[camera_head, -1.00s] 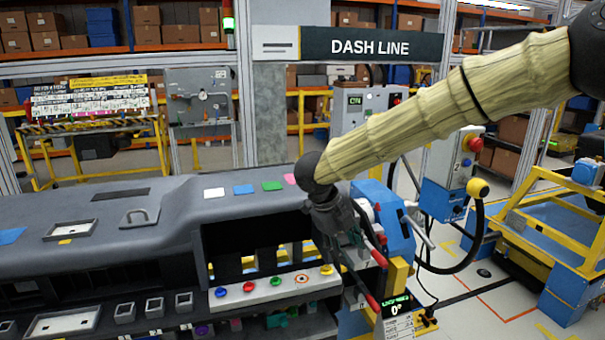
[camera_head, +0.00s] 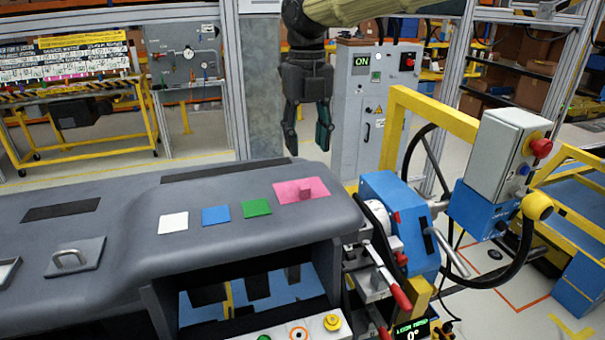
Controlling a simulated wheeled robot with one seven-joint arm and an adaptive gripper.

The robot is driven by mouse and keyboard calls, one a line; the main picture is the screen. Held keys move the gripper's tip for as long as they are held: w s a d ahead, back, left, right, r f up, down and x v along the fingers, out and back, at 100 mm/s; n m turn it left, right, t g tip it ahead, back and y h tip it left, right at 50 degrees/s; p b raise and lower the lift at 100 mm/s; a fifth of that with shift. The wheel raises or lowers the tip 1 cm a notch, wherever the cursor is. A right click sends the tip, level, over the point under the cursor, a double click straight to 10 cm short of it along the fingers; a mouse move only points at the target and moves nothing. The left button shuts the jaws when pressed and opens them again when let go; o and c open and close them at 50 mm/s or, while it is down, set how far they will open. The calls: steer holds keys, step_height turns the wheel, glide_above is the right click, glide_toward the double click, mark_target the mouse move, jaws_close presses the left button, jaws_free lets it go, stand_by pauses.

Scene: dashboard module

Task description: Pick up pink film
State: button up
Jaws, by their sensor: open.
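The pink film (camera_head: 289,191) lies flat on the top of the grey dashboard (camera_head: 120,205), near its right end. A small pink tab stands up from its middle. My gripper (camera_head: 307,142) hangs with its fingers pointing down, above and beyond the film in the picture. Its two dark fingers are apart, and nothing shows between them. It does not touch the film.
White (camera_head: 173,223), blue (camera_head: 216,215) and green (camera_head: 257,208) patches lie in a row left of the film. A blue machine with red-handled clamps (camera_head: 398,222) stands at the dashboard's right end. A grey control cabinet (camera_head: 372,105) stands behind.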

steer(key=p, duration=0.1)
glide_toward(306, 188)
step_height(306, 188, down, 2)
steer(key=s, duration=0.3)
steer(key=w+f+p, duration=0.1)
steer(key=w+f, duration=0.1)
steer(key=w+f+p, duration=0.1)
steer(key=w+f, duration=0.1)
steer(key=f, duration=0.1)
steer(key=shift+f, duration=0.1)
steer(key=shift+s+a+f+p, duration=0.1)
steer(key=shift+s+f+p, duration=0.35)
steer(key=shift+s+f, duration=0.35)
steer(key=shift+s+r, duration=0.15)
steer(key=shift+s, duration=0.2)
steer(key=shift+w+f, duration=0.4)
steer(key=shift+w, duration=0.25)
steer(key=shift+c, duration=0.2)
steer(key=shift+w+f, duration=0.1)
steer(key=shift+w, duration=0.1)
steer(key=c, duration=0.3)
steer(key=shift+s, duration=0.15)
steer(key=c, duration=0.3)
steer(key=shift+s+r, duration=0.25)
steer(key=shift+c, duration=0.7)
steer(key=shift+w, duration=0.1)
